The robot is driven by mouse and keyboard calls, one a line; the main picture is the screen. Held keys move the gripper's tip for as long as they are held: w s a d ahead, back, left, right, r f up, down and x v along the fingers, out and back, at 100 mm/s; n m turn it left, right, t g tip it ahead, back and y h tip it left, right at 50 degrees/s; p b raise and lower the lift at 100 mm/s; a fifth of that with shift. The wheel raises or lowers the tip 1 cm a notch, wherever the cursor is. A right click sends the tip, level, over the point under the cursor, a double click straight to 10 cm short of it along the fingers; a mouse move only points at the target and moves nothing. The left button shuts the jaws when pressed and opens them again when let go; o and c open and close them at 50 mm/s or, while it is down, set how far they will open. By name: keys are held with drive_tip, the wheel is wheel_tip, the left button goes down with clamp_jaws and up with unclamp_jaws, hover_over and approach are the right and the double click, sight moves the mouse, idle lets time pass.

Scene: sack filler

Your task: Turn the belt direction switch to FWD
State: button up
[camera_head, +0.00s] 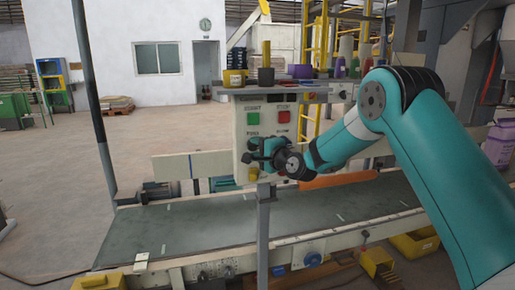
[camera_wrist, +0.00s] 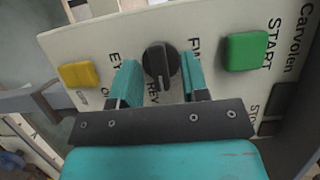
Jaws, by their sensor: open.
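The belt direction switch (camera_wrist: 160,62) is a round black knob with a raised grip bar on the pale control panel (camera_wrist: 105,45). In the wrist view, partly covered FWD lettering is to its right and REV is below it. The bar seems to run toward the REV side, but its exact pointing is hard to tell. My gripper (camera_wrist: 160,68) is open, with one teal finger on each side of the knob; contact cannot be told. In the head view my gripper (camera_head: 260,155) is at the panel's lower front and hides the switch.
A green START button (camera_wrist: 246,51) is right of the knob and a yellow button (camera_wrist: 79,75) left. A red button (camera_head: 283,117) is higher on the panel. The conveyor belt (camera_head: 190,228) runs below, and a grey post (camera_head: 263,225) stands in front.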

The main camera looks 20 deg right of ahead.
clamp_jaws()
drive_tip(key=shift+n, duration=0.4)
drive_tip(key=n, duration=0.1)
drive_tip(key=n+g+h, duration=0.1)
drive_tip(key=n, duration=0.1)
drive_tip(key=shift+a+r, duration=0.1)
drive_tip(key=shift+r, duration=0.15)
drive_tip(key=n+g+h, duration=0.1)
drive_tip(key=n, duration=0.2)
drive_tip(key=shift+a+n+h, duration=0.1)
drive_tip(key=shift+n+h, duration=0.2)
drive_tip(key=n+h, duration=0.2)
drive_tip(key=n, duration=0.1)
drive_tip(key=shift+a+r+g+b, duration=0.1)
drive_tip(key=shift+a+g+b, duration=0.05)
drive_tip(key=shift+g+b, duration=0.25)
drive_tip(key=shift+n+h+b, duration=0.3)
drive_tip(key=shift+n+h, duration=0.9)
drive_tip(key=shift+n, duration=0.4)
